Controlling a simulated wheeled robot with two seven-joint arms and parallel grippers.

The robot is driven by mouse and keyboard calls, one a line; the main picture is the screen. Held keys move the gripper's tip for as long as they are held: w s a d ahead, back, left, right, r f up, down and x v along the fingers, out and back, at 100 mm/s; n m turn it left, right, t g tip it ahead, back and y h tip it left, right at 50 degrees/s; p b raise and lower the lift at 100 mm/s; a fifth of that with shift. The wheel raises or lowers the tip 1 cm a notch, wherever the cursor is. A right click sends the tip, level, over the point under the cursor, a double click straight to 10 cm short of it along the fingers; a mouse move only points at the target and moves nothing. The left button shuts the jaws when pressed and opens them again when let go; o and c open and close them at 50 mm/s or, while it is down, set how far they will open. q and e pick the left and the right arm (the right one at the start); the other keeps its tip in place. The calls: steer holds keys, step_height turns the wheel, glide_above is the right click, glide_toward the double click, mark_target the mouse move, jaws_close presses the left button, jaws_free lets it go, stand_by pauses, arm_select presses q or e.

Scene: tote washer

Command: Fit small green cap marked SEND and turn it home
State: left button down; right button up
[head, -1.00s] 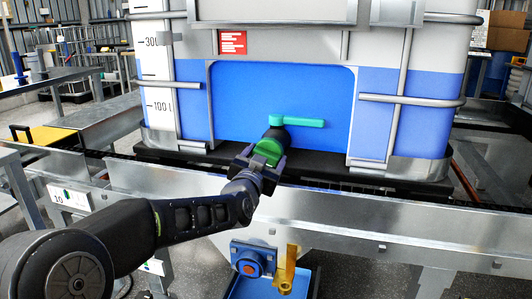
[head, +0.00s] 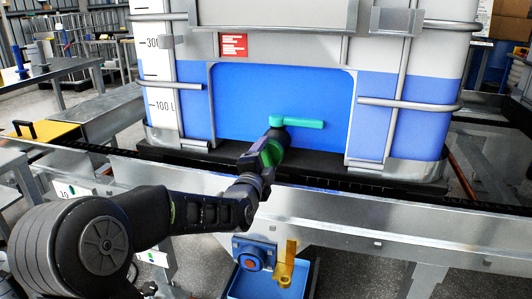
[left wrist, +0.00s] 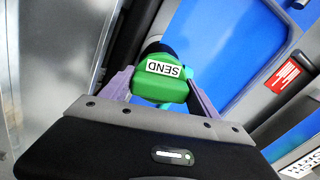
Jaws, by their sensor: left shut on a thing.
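The small green cap (left wrist: 160,90) with a white SEND label shows in the left wrist view between my left gripper's purple fingers. My left gripper (head: 266,154) is shut on it. In the head view the cap (head: 272,153) is at the mouth of the dark outlet (head: 281,135) on the front of the tank, mostly hidden by the gripper. I cannot tell how far it sits on the outlet. A teal-green valve handle (head: 300,123) points right above the outlet. My right gripper is not in view.
The blue-filled tank (head: 400,115) stands in a metal cage on a black pallet over a steel conveyor rail (head: 420,225). Below are a blue fitting with an orange centre (head: 250,265), a yellow handle (head: 287,265) and a blue tray (head: 265,285).

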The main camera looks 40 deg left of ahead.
arm_select(q)
steer(key=m, duration=0.2)
steer(key=shift+r+m+p, duration=0.15)
steer(key=shift+m+p, duration=0.25)
steer(key=c, duration=0.6)
jaws_free()
steer(key=shift+m, duration=0.4)
steer(key=shift+c, duration=0.2)
steer(key=o, duration=0.5)
steer(key=shift+w+f, duration=0.1)
steer(key=shift+f, duration=0.1)
steer(key=shift+o, duration=0.7)
steer(key=v, duration=0.7)
steer(key=shift+n, duration=0.3)
